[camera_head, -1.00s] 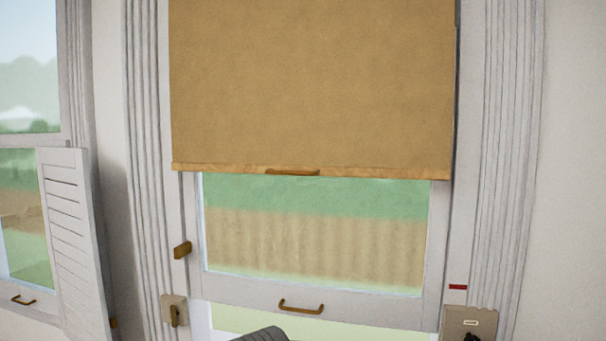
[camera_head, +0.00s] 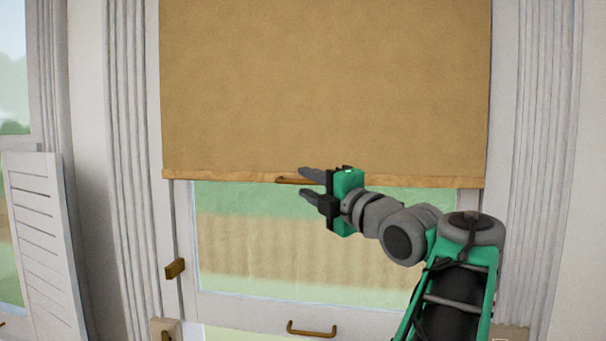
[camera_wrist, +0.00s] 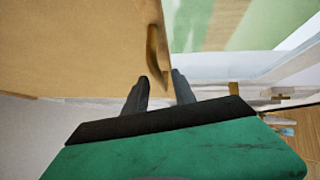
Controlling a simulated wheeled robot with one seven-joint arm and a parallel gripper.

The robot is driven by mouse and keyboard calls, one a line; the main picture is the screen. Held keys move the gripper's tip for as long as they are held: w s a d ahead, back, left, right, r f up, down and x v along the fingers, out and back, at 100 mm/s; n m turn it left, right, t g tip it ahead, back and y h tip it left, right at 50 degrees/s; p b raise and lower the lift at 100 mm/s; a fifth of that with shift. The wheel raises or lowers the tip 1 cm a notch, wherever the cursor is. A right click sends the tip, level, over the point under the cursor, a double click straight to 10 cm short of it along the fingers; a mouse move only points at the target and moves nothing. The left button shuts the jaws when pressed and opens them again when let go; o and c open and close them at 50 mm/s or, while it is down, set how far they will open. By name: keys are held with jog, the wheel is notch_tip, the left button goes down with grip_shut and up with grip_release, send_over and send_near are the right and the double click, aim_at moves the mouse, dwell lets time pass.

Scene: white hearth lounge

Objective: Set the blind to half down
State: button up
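The tan blind (camera_head: 325,90) hangs over the upper part of the window, with its wooden bottom bar (camera_head: 220,176) across the glass. A small brown pull handle (camera_head: 290,180) sits at the middle of that bar. My gripper (camera_head: 307,183) is at the handle's right end, its two dark fingers apart and pointing left. In the wrist view the fingers of my gripper (camera_wrist: 160,88) are open, with the handle (camera_wrist: 156,55) just beyond the tips and roughly between them. The handle looks not gripped; whether a finger touches it I cannot tell.
Below the blind is the window sash with a brass pull (camera_head: 311,329). A brass latch (camera_head: 175,268) sticks out on the left frame. A white louvred shutter (camera_head: 45,245) stands open at the left.

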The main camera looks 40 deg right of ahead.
jog(key=shift+w+d+r, duration=0.1)
jog(key=shift+w+d, duration=0.05)
jog(key=shift+w, duration=0.85)
grip_shut()
dwell(0.7)
